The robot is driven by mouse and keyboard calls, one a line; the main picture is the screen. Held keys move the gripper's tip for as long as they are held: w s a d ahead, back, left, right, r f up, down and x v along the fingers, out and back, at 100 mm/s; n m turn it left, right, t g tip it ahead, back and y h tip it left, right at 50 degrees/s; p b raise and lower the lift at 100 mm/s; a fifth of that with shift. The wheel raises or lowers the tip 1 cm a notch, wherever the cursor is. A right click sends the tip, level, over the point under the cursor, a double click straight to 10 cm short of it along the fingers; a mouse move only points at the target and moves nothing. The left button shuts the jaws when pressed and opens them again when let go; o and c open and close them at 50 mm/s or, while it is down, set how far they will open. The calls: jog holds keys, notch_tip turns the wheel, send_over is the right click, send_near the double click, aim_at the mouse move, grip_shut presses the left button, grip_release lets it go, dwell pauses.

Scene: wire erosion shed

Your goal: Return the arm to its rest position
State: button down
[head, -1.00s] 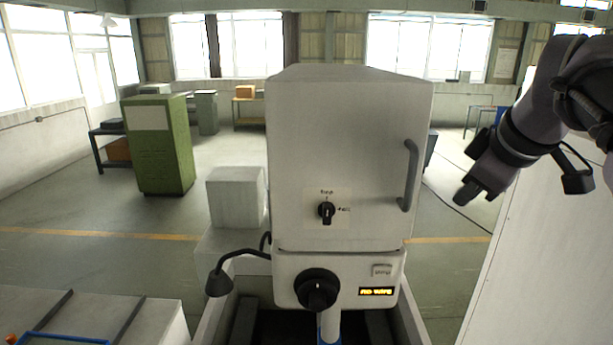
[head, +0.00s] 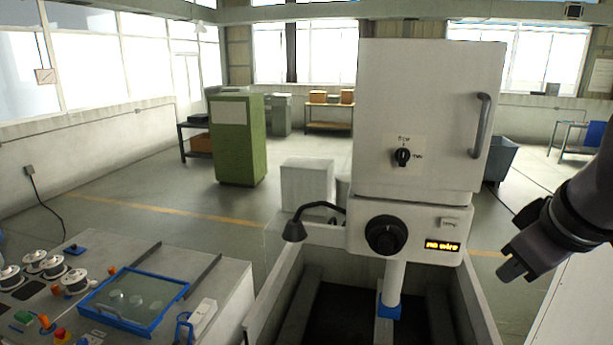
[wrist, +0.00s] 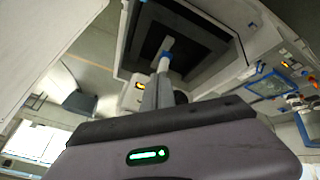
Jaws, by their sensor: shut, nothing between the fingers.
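My gripper (head: 515,262) is at the right side of the head view, pointing down and left. It is shut and empty, held in the air to the right of the white machine head (head: 430,120). It touches nothing that I can see. My arm runs off the right edge of the head view.
The machine's open tank (head: 262,300) lies below the head, with a lamp (head: 295,230) on its left. A bench (head: 228,285) at lower left carries spools and a blue-framed tray (head: 135,322). A white surface (head: 580,300) stands below my gripper. Open floor lies behind.

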jog(key=s+a+f+m+y+b, duration=0.1)
jog(key=s+a+f+m+b, duration=0.2)
jog(key=f+b, duration=0.6)
jog(key=s+a+f+m+y+b, duration=0.1)
jog(key=s+a+f+m+b, duration=0.2)
jog(key=f, duration=1.8)
jog(key=s+a+f+m+y+b, duration=0.1)
jog(key=s+a+f+m+b, duration=0.2)
jog(key=s+a+f+b, duration=0.6)
jog(key=a+f+b, duration=0.5)
jog(key=f+b, duration=0.1)
jog(key=b, duration=0.2)
jog(key=shift+f, duration=0.35)
jog(key=shift+a, duration=0.1)
